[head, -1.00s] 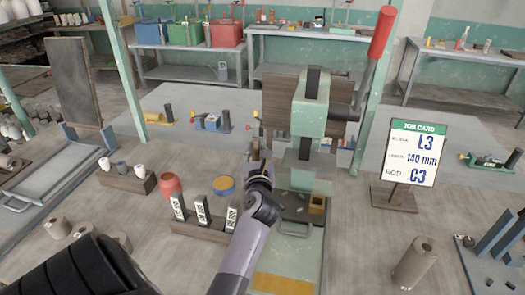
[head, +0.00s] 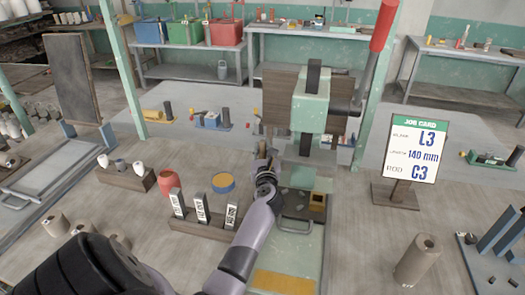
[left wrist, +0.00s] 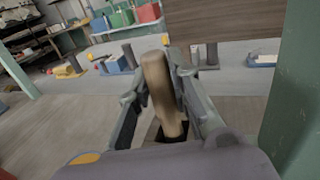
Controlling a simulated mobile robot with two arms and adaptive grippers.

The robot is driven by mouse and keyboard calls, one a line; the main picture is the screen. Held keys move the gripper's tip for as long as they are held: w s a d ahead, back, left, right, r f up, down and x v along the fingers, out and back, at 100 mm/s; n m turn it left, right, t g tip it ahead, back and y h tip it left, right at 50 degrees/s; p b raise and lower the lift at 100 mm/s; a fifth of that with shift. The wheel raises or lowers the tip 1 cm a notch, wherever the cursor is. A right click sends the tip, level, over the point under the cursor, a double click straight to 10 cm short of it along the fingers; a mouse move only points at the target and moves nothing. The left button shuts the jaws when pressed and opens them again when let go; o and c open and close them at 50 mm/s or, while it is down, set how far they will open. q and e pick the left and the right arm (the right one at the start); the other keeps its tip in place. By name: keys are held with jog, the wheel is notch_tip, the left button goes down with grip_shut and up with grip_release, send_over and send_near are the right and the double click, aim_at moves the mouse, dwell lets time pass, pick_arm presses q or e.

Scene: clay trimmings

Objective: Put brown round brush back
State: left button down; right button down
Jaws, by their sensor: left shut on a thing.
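In the left wrist view my left gripper (left wrist: 160,100) is shut on a tan-brown, rounded, stick-like piece (left wrist: 158,85), which looks like the brown round brush. It stands nearly upright between the fingers, its lower end close to a dark opening whose nature I cannot tell. In the head view the brush is too small and covered to make out. My right gripper is not in view.
A wooden rack with upright labelled blocks (head: 203,217), a blue-rimmed yellow disc (head: 223,182) and a red pot (head: 168,181) stand left of my arm. A job card stand (head: 411,152) is at right. A red-handled lever (head: 383,35) rises beside the press.

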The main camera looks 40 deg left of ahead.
pick_arm(q)
jog(key=shift+f, duration=0.2)
jog(key=c, duration=1.5)
grip_release()
jog(key=shift+r, duration=0.1)
jog(key=shift+o, duration=0.2)
